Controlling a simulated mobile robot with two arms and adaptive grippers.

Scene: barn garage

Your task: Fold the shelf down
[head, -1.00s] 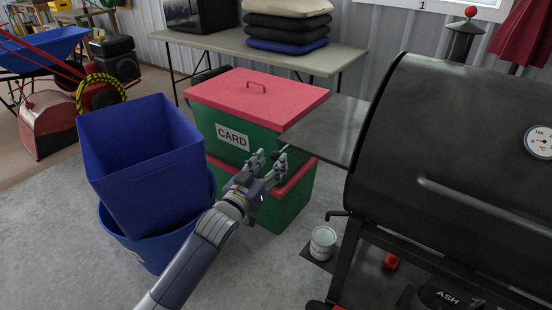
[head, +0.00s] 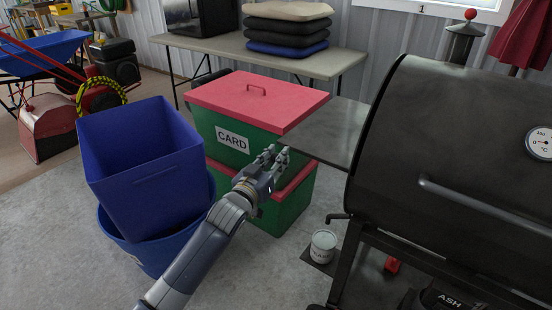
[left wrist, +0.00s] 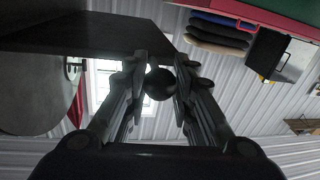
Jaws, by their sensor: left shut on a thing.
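The shelf (head: 328,128) is a flat grey plate on the left side of the black barrel grill (head: 440,150). It stands out level, and its underside shows as a dark panel in the left wrist view (left wrist: 95,36). A round black knob (left wrist: 158,84) sits at the shelf's edge, between my fingers. My left gripper (head: 276,157) is at the shelf's near left corner and is shut on the knob; it also shows in the left wrist view (left wrist: 160,88). In the head view the gripper hides the knob. My right gripper is not in view.
A green CARD bin with a red lid (head: 258,95) stands on another green bin, close behind and left of my gripper. Blue bins (head: 140,165) are stacked at left. A small white can (head: 323,246) sits low by the grill leg. Bare floor lies in front.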

